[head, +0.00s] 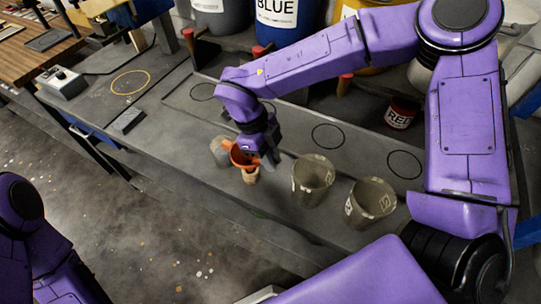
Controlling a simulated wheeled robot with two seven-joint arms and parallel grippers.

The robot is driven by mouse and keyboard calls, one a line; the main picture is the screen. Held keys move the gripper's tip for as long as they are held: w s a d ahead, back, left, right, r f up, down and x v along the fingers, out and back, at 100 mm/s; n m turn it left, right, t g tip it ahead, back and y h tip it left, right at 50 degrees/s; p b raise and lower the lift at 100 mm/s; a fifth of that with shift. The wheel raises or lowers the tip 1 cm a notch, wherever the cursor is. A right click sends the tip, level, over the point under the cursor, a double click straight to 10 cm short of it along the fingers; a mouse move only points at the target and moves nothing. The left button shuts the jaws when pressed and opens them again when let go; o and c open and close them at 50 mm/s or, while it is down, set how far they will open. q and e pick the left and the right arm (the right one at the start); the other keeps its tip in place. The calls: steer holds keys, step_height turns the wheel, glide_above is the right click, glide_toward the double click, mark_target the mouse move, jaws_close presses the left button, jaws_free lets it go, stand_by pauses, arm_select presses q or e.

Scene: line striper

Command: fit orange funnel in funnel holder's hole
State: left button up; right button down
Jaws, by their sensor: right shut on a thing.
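The orange funnel (241,157) is at the front middle of the grey bench. My right gripper (267,156) reaches down from above and is shut on the funnel's right side. A small tan piece (251,177) shows just below the funnel; I cannot tell if it is the spout or a separate thing. A pale grey container (219,150) stands close behind the funnel's left side, partly hidden by it. I cannot make out the funnel holder or its hole for certain. My left arm shows at the lower left, but its gripper is out of view.
Two grey-brown buckets (313,180) (371,205) stand right of the funnel. Black circles (328,136) and a yellow circle (131,82) mark the bench (165,135). A RED tin (401,113), a BLUE drum (277,30) and a control box (61,82) stand around.

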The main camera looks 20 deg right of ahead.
steer(key=shift+f, duration=0.15)
steer(key=shift+p, duration=0.3)
stand_by(0.5)
steer(key=shift+f+b, duration=0.5)
steer(key=shift+f, duration=0.55)
stand_by(0.8)
steer(key=shift+f, duration=0.6)
steer(key=shift+r, duration=0.1)
stand_by(0.3)
